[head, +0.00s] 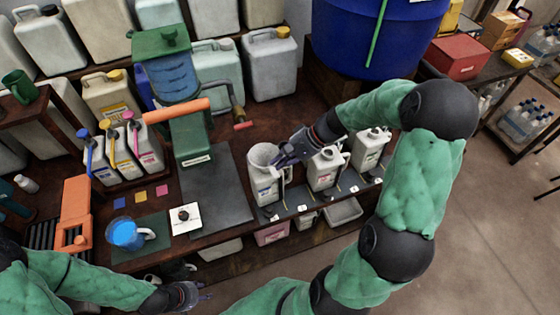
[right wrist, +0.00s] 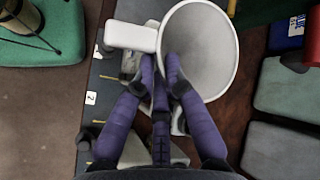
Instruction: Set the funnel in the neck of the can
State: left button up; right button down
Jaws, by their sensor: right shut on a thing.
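The funnel (head: 263,154) is pale grey-white with a wide round mouth facing up. In the right wrist view the funnel (right wrist: 205,45) fills the upper middle. The funnel is above the leftmost white can (head: 266,188) of a row at the bench's front edge. The can's neck and the funnel's spout are hidden, so I cannot tell whether the spout is in the neck. My left gripper (head: 195,295) is low at the front, away from them; its fingers are unclear.
Two more white cans (head: 325,170) (head: 371,148) stand to the right, close to my right arm. A dark mat (head: 216,190) and a green press-like device (head: 192,140) are to the left. A blue jug (head: 125,235) stands at the front left. A large blue vat (head: 375,35) is behind.

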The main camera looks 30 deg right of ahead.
jog(key=shift+f, duration=0.1)
jog(key=c, duration=1.2)
grip_release()
jog(key=v, duration=1.2)
